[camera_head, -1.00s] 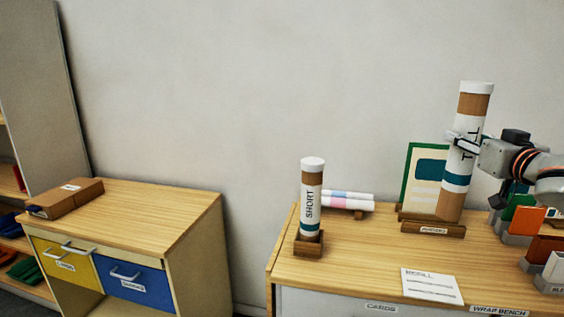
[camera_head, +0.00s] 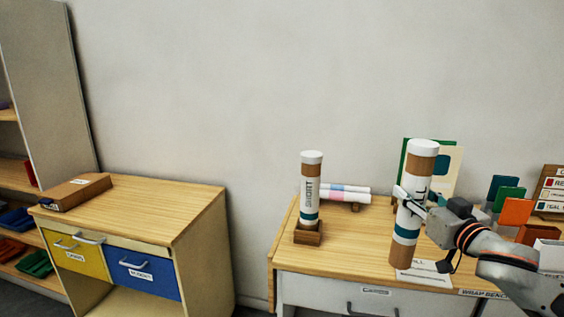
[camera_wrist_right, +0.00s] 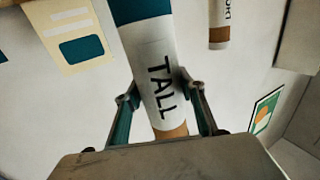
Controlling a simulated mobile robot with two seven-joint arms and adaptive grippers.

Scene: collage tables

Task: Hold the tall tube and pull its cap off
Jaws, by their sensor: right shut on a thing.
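The tall tube (camera_head: 403,247) is brown with a white label and a teal band, and its white cap (camera_head: 423,147) is on its upper end. In the right wrist view the word TALL shows on the tube (camera_wrist_right: 152,65) between the two fingers (camera_wrist_right: 160,105). The cap is out of that view. My left gripper is not in view.
A capped short tube (camera_head: 310,192) stands in a wooden holder (camera_head: 307,237) on the bench's left side. Rolled papers (camera_head: 343,192) lie behind it. A green-edged poster (camera_head: 452,165) stands behind the tall tube. A low cabinet (camera_head: 150,210) stands at left, with free floor between.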

